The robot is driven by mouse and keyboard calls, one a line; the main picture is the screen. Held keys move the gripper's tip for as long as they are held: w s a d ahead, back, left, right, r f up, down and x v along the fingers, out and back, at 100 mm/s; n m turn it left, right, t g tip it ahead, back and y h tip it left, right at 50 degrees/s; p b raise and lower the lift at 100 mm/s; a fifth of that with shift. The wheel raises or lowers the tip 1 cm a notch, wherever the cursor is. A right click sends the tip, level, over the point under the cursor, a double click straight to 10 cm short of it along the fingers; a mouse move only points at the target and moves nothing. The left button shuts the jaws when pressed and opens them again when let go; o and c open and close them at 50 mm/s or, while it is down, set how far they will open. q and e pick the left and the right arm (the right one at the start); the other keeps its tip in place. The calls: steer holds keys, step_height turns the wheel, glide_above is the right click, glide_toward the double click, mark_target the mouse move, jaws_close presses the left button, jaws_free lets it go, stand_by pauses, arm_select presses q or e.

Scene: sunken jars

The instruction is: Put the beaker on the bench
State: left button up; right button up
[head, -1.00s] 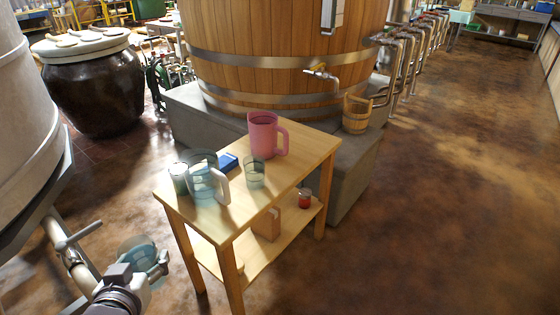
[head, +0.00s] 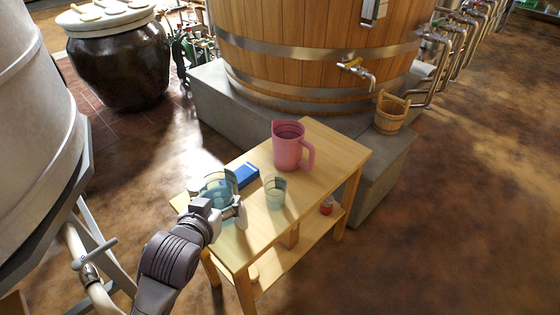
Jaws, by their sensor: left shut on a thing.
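My left gripper (head: 222,201) is shut on a clear blue-green beaker (head: 216,186) in the head view. It holds the beaker over the left end of the wooden bench (head: 325,150). The beaker overlaps other glassware behind it, so their outlines are hard to separate. I cannot tell whether the beaker touches the bench or anything on it. My right gripper is out of view.
On the bench top stand a pink jug (head: 288,148), a small clear cup (head: 275,192) and a blue box (head: 246,175). A red-topped jar (head: 326,206) is on the lower shelf. Bare bench top shows at the front and right end.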

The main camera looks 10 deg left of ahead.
mark_target(221, 186)
arm_select(q)
steer(key=r+p, duration=0.1)
steer(key=p, duration=0.1)
steer(key=w+r+p, duration=0.1)
steer(key=r, duration=0.1)
steer(key=shift+w+p, duration=0.2)
steer(key=shift+p, duration=0.15)
steer(key=shift+f, duration=0.1)
step_height(221, 186, down, 18)
steer(key=b, duration=0.2)
steer(key=shift+b, duration=0.3)
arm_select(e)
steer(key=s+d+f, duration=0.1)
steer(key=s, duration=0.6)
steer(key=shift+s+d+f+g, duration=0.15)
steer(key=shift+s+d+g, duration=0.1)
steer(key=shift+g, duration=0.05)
arm_select(q)
steer(key=o, duration=1.4)
steer(key=shift+f, duration=0.1)
steer(key=shift+c, duration=0.2)
steer(key=v, duration=1.2)
steer(key=shift+p, duration=0.45)
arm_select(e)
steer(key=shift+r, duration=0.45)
